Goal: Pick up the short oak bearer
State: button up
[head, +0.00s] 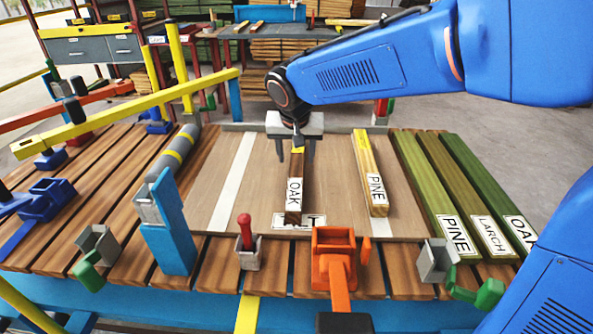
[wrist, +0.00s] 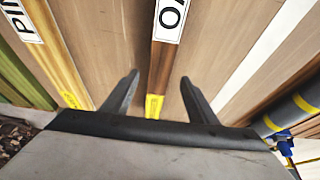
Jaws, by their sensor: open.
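The short oak bearer (head: 295,170) is a brown bar with a white OAK label and a yellow far end. It lies on the wooden board (head: 250,200) in the middle of the bench. My gripper (head: 297,156) is over its far part, fingers pointing down, one on each side. In the wrist view the oak bearer (wrist: 162,65) runs between the two open fingers of the gripper (wrist: 158,88), with a gap on both sides. Nothing is held. I cannot tell how high the fingertips are above the board.
A pine bar (head: 368,165) lies on the board to the right, apart from the fingers. Long green labelled bars (head: 440,190) lie farther right. An orange clamp (head: 334,262) stands at the front edge.

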aim_at(296, 164)
jog(key=shift+x, duration=2.65)
jog(key=shift+s, duration=0.15)
jog(key=shift+c, duration=0.7)
grip_shut()
jog(key=shift+r, duration=0.2)
